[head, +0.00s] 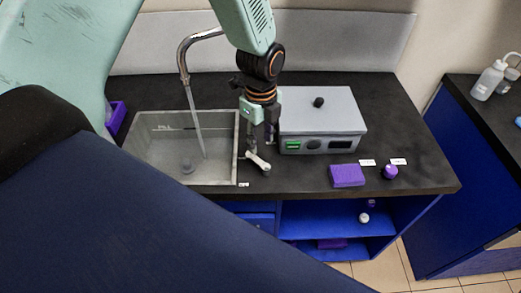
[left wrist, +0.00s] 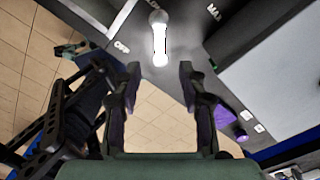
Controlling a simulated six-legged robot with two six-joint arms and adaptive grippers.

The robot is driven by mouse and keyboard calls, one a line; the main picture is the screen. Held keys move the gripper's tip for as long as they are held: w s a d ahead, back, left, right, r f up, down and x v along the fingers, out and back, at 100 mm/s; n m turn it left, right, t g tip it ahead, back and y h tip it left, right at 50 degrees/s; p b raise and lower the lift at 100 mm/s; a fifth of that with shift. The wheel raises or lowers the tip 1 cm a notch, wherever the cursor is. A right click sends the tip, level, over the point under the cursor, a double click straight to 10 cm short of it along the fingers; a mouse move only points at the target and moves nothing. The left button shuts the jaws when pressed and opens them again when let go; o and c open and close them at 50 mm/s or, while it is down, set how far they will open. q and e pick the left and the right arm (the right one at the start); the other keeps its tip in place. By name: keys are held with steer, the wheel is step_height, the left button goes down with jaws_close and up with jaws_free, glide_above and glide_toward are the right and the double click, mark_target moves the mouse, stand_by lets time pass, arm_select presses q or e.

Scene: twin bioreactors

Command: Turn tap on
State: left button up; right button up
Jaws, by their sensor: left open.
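The tap's curved metal spout (head: 183,60) rises behind the sink (head: 226,182), and a thin pale stream (head: 197,125) runs from it into the basin. A short light lever (head: 260,163) lies on the dark counter just right of the sink; it also shows in the left wrist view (left wrist: 160,40). There, an OFF mark (left wrist: 122,46) is left of the lever and a MAX mark (left wrist: 213,10) is to its right. My left gripper (head: 260,146) points down over the lever, open; in its wrist view, the fingertips (left wrist: 160,70) flank the lever's near end. I cannot tell whether they touch it.
A grey box with a green display (head: 322,120) stands close to the right of my left gripper. A purple block (head: 347,176) and a purple-capped item (head: 390,172) lie near the counter's front edge. A second blue bench (head: 465,140) stands at the right.

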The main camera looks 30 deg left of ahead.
arm_select(q)
step_height(320, 180, up, 4)
steer(key=shift+r, duration=0.15)
steer(key=shift+c, duration=0.4)
